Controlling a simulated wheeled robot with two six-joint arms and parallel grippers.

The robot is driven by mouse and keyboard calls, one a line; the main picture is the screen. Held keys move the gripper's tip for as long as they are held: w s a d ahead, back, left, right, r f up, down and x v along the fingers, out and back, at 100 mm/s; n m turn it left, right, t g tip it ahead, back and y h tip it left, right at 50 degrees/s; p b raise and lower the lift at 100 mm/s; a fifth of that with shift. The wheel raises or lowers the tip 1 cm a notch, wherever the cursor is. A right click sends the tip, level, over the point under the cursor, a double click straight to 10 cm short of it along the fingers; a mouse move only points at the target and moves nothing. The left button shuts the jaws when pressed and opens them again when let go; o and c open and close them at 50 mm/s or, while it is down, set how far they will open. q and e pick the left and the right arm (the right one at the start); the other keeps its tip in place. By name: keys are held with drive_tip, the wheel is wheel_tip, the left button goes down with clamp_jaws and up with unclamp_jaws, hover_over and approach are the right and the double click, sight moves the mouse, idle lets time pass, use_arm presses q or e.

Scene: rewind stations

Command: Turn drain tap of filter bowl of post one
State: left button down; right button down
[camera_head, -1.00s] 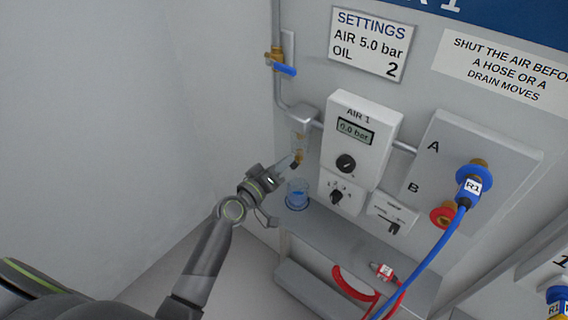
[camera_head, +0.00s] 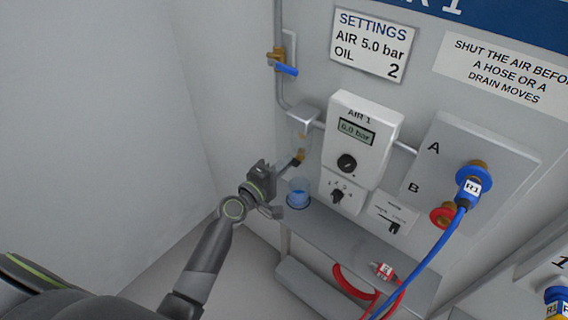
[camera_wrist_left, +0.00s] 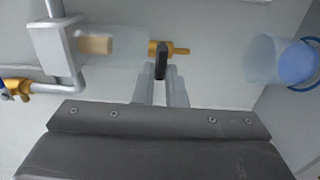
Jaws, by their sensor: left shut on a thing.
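The filter bowl (camera_head: 301,142), clear with a tan element inside, hangs under a grey head on the pipe at post one. Below it is a brass drain tap (camera_head: 299,156) with a black handle. In the left wrist view the bowl (camera_wrist_left: 110,46) lies left of the brass tap (camera_wrist_left: 180,49). The black tap handle (camera_wrist_left: 161,60) is between the fingertips of my left gripper (camera_wrist_left: 162,77). In the head view my left gripper (camera_head: 289,163) reaches the tap from the left, shut on the handle. My right gripper is out of view.
A clear cup with blue liquid (camera_head: 299,193) stands on the grey shelf (camera_head: 335,237) under the tap, close to my gripper. The AIR 1 unit (camera_head: 361,138) is right of the bowl. A blue-handled valve (camera_head: 285,70) is above. Hoses (camera_head: 428,262) cross the right side.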

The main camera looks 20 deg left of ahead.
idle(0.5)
use_arm(q)
drive_tip(key=c, duration=1.5)
unclamp_jaws()
drive_tip(key=shift+b+v, duration=1.9)
drive_tip(key=shift+v, duration=6.85)
